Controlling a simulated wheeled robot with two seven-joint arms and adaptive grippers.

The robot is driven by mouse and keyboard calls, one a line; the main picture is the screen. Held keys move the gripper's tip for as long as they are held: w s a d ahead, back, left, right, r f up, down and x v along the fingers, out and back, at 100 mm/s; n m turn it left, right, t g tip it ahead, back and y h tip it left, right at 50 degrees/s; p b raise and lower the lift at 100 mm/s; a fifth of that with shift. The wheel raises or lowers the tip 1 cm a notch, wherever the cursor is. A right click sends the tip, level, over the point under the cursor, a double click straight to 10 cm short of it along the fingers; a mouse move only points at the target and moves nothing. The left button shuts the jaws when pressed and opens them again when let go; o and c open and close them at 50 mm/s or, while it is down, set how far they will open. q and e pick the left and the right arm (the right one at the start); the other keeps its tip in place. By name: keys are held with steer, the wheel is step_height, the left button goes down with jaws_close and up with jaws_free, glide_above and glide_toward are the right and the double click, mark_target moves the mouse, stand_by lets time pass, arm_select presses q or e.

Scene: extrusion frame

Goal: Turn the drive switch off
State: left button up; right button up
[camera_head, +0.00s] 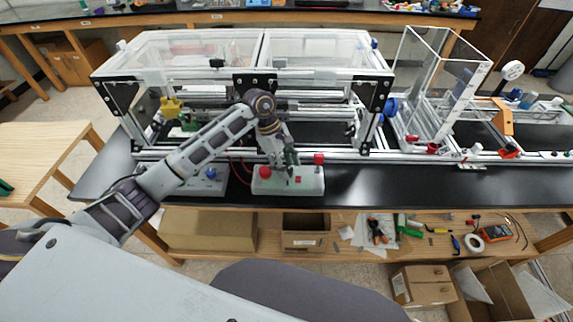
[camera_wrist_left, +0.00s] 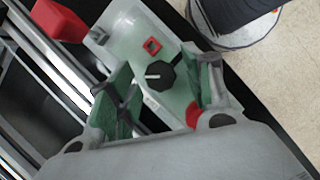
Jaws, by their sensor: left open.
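A pale green control box (camera_head: 310,187) lies on the black bench top at the front of the frame. In the left wrist view the box (camera_wrist_left: 125,25) carries a black rotary knob (camera_wrist_left: 160,76) with a white pointer line, which looks like the drive switch. A small red square part (camera_wrist_left: 152,46) and a red round button (camera_wrist_left: 193,115) are beside it. My left gripper (camera_head: 287,163) is over the box, pointing down. In the wrist view its green-padded fingers (camera_wrist_left: 162,82) are open, one on each side of the knob. Whether they touch it is unclear. My right gripper is not in view.
The extrusion frame (camera_head: 350,155) with clear panels stands just behind the box. A red block (camera_head: 319,158) is at the box's right rear. A grey plate (camera_head: 207,187) lies left of the box. The bench's front edge is close; bare bench (camera_head: 400,190) extends to the right.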

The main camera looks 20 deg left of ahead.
arm_select(q)
steer(key=shift+f, duration=0.1)
steer(key=c, duration=1)
